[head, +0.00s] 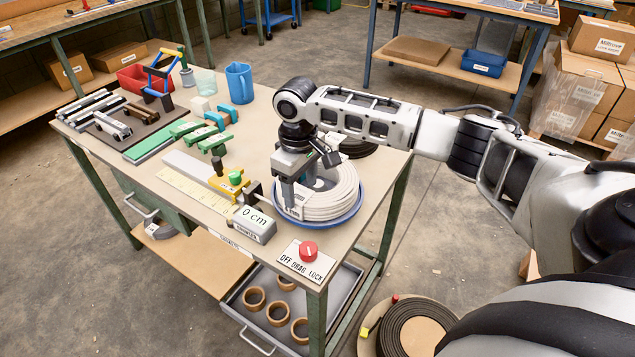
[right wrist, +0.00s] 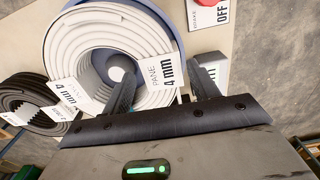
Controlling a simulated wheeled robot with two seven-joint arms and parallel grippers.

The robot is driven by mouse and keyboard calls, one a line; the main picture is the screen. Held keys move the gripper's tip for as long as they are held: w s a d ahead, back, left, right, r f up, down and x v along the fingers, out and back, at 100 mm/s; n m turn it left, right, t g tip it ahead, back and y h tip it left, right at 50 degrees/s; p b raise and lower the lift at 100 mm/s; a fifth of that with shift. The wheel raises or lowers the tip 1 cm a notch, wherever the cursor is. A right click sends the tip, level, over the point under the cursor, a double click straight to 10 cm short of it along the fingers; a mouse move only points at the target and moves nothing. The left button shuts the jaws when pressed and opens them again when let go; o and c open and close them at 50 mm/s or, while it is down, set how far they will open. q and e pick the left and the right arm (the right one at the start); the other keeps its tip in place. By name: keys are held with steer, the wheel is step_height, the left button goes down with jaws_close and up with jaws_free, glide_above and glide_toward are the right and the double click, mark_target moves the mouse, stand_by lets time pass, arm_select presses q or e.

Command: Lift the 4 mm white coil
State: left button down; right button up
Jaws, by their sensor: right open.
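The white coil (head: 340,191) lies flat in a blue round dish (head: 352,217) on the near right of the bench. In the right wrist view the white coil (right wrist: 85,38) carries tags reading "4 mm". My right gripper (head: 289,207) points down at the coil's left side, its jaws open. In the right wrist view the right gripper (right wrist: 162,74) has one finger over the coil's hole side and the other beyond its outer edge, with a tag between them. I cannot tell whether either finger touches the coil. My left gripper is not in view.
A dark coil (head: 358,150) lies just behind the white one.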

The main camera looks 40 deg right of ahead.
mark_target(299, 193)
steer(key=f, duration=0.4)
steer(key=shift+w+a, duration=0.1)
steer(key=shift+w, duration=0.1)
steer(key=c, duration=1.3)
steer(key=shift+w, duration=0.1)
jaws_close()
steer(key=shift+r, duration=0.2)
